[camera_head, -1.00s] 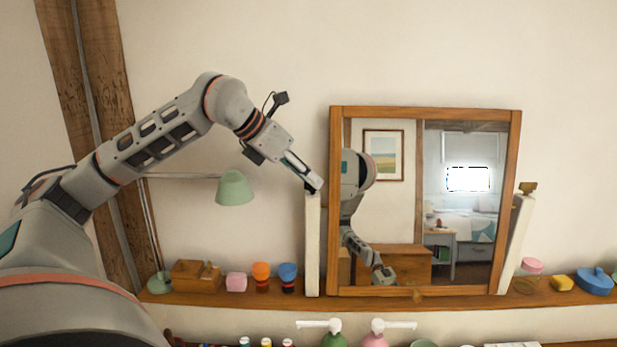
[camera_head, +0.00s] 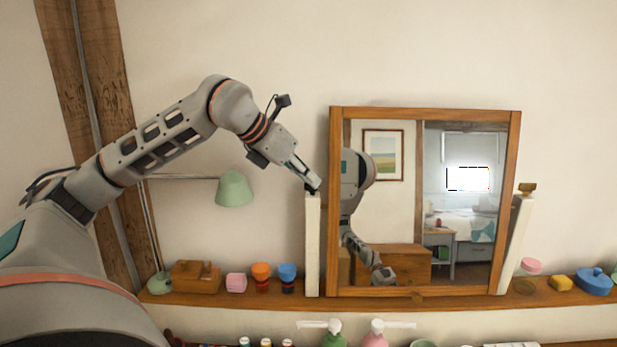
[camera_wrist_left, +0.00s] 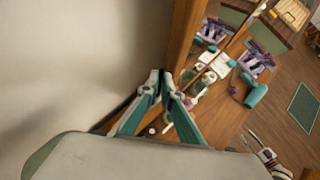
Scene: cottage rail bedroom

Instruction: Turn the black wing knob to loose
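The mirror (camera_head: 424,112) has a wooden frame and stands between two pale posts. My left gripper (camera_head: 314,186) reaches down from the upper left to the top of the left post (camera_head: 313,245). Its fingertips are close together around a small dark part there, which I take to be the black wing knob; the fingers hide most of it. In the left wrist view the two fingers (camera_wrist_left: 164,80) converge beside the wooden frame, and the knob between them cannot be made out.
A brass-coloured knob (camera_head: 527,188) tops the right post. A green lamp (camera_head: 234,189) stands left of the mirror. The shelf (camera_head: 370,300) holds a wooden box (camera_head: 195,277), coloured cups and small items. The wall above the mirror is clear.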

